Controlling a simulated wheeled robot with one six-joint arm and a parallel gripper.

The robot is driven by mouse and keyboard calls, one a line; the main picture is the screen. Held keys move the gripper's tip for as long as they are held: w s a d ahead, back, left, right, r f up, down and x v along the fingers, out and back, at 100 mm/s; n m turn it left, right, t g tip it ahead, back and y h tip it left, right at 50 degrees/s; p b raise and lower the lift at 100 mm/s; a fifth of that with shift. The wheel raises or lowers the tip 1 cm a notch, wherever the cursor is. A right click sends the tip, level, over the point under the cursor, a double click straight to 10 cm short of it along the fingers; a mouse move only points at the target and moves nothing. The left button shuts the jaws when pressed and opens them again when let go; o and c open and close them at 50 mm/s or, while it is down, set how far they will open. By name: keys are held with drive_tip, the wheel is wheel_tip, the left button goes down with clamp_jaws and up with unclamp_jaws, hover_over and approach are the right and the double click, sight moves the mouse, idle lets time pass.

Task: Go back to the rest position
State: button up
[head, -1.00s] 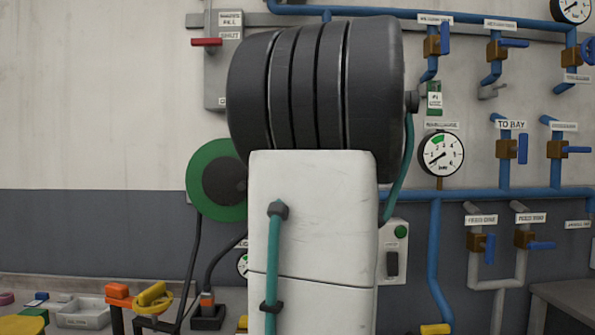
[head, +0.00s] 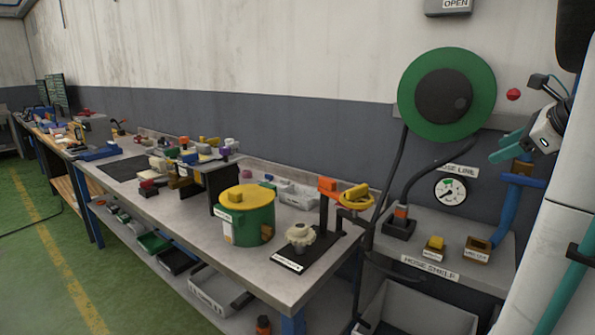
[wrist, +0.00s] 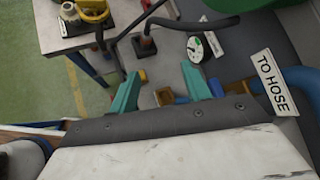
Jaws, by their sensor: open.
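My gripper (head: 506,149) is at the right of the head view, in front of the wall above the hose shelf (head: 432,262). Its teal fingers also show in the wrist view (wrist: 160,84), spread apart with nothing between them. In the head view it overlaps a blue pipe with a brown valve body (head: 522,168); I cannot tell whether they touch. Part of my white arm runs down the right edge of the head view.
A green hose reel (head: 482,88) hangs left of my gripper, with a gauge (head: 450,191) below. A "TO HOSE" label (wrist: 273,82) is close by in the wrist view. A long workbench (head: 209,236) holds a green pot (head: 249,231). Green floor (head: 45,260) is free at left.

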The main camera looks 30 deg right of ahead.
drive_tip(key=a+f+n+g+y, duration=0.1)
drive_tip(key=a+f+n+g, duration=0.15)
drive_tip(key=a+n, duration=0.35)
drive_tip(key=w+a+f+n+g+y, duration=0.1)
drive_tip(key=a+f+n, duration=0.3)
drive_tip(key=a, duration=0.3)
drive_tip(key=a+f+n+g+y, duration=0.1)
drive_tip(key=a+f+n+g, duration=0.15)
drive_tip(key=a+n, duration=0.35)
drive_tip(key=s+a+f+n+g+h, duration=0.1)
drive_tip(key=s+a+f+n, duration=0.2)
drive_tip(key=a+n, duration=0.4)
drive_tip(key=s+a+f+n+g+h, duration=0.1)
drive_tip(key=s+a+f+n, duration=0.2)
drive_tip(key=a+n, duration=0.5)
drive_tip(key=s+a, duration=0.1)
drive_tip(key=a, duration=0.4)
drive_tip(key=shift+s+a+f+g, duration=0.15)
drive_tip(key=shift+s+a+g, duration=0.05)
drive_tip(key=shift+g, duration=0.2)
